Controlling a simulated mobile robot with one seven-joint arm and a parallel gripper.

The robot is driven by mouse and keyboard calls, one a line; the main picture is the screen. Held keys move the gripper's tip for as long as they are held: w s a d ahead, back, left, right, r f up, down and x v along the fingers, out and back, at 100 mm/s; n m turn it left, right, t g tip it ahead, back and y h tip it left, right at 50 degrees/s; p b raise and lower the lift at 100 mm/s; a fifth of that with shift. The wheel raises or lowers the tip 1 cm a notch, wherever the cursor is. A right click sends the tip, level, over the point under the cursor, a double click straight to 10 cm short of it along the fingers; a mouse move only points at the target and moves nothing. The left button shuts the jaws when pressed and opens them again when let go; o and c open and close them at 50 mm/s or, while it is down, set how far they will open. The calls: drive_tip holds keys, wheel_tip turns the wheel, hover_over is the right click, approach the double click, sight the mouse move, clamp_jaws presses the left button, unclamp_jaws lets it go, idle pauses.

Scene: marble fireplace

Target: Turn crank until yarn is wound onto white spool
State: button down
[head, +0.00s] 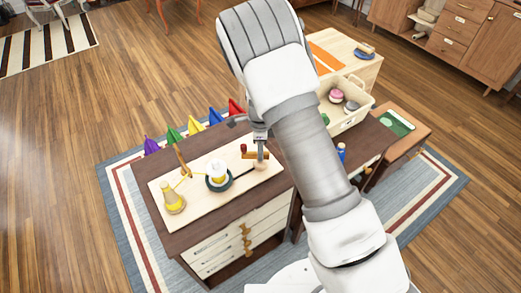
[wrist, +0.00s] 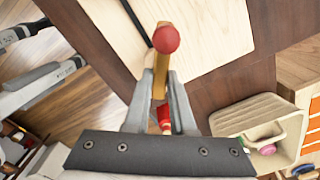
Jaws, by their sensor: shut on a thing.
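The white spool (head: 217,170) stands upright on a dark green round base on a pale board (head: 205,215). A yellow yarn cone (head: 174,200) stands at the board's left end. A yellow strand runs from it past an orange-brown post (head: 182,160) toward the spool, where some yellow shows. The crank (head: 250,155) is at the board's right, with a wooden bar and red knob; the red knob also shows in the wrist view (wrist: 166,38). My gripper (head: 261,152) points down over it. In the wrist view its fingers (wrist: 163,95) are shut on the wooden bar.
The board lies on a dark-topped cabinet (head: 180,242). Several coloured pointed objects (head: 195,122) line its far edge. A cream bin (head: 345,118) with round items and a blue bottle (head: 341,152) are to the right.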

drive_tip(key=shift+a, duration=0.1)
drive_tip(key=c, duration=0.8)
unclamp_jaws()
drive_tip(key=shift+o, duration=0.2)
wheel_tip(320, 180, up, 17)
drive_tip(key=p, duration=0.2)
drive_tip(key=shift+r, duration=0.2)
